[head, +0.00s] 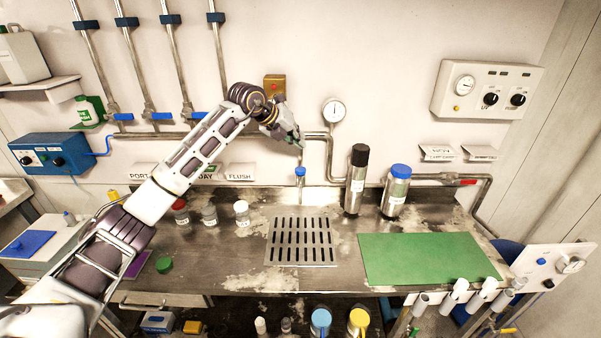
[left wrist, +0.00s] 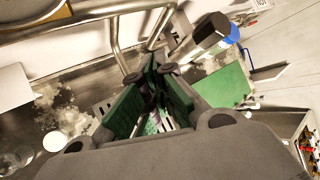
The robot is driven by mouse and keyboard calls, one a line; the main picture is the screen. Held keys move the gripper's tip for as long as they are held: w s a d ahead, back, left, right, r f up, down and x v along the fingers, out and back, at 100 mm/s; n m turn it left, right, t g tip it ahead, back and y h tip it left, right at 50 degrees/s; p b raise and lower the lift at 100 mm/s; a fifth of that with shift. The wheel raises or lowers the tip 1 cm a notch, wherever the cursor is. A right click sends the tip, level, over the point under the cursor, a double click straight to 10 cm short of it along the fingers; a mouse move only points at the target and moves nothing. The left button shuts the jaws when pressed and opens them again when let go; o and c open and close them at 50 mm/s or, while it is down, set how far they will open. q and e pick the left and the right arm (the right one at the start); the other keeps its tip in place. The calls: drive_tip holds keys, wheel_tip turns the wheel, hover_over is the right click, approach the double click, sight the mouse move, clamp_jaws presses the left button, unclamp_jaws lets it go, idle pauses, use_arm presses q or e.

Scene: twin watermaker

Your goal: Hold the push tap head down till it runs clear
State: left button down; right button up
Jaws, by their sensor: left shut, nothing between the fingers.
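The push tap (head: 300,173) with its blue head stands at the back of the steel bench, behind the slotted drain grate (head: 301,242). My left gripper (head: 299,142) reaches in from the upper left and points down, its fingertips a little above the blue head; a small gap seems to show between them. The left gripper is shut and empty. Its green-padded fingers also show in the left wrist view (left wrist: 152,108), where they hide most of what lies below them. No stream of water can be made out. My right gripper is not in view.
A black-capped bottle (head: 355,180) and a blue-capped bottle (head: 396,191) stand right of the tap. Small jars (head: 210,215) stand to the left. A green mat (head: 428,258) lies at right. A pipe and gauge (head: 334,111) are close behind the gripper.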

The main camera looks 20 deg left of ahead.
use_arm(q)
drive_tip(key=b, duration=0.3)
hover_over(298, 168)
drive_tip(key=shift+w+f, duration=0.1)
drive_tip(key=shift+f, duration=2.95)
drive_tip(key=shift+f, duration=0.15)
drive_tip(key=shift+f+b, duration=0.3)
drive_tip(key=shift+b, duration=0.15)
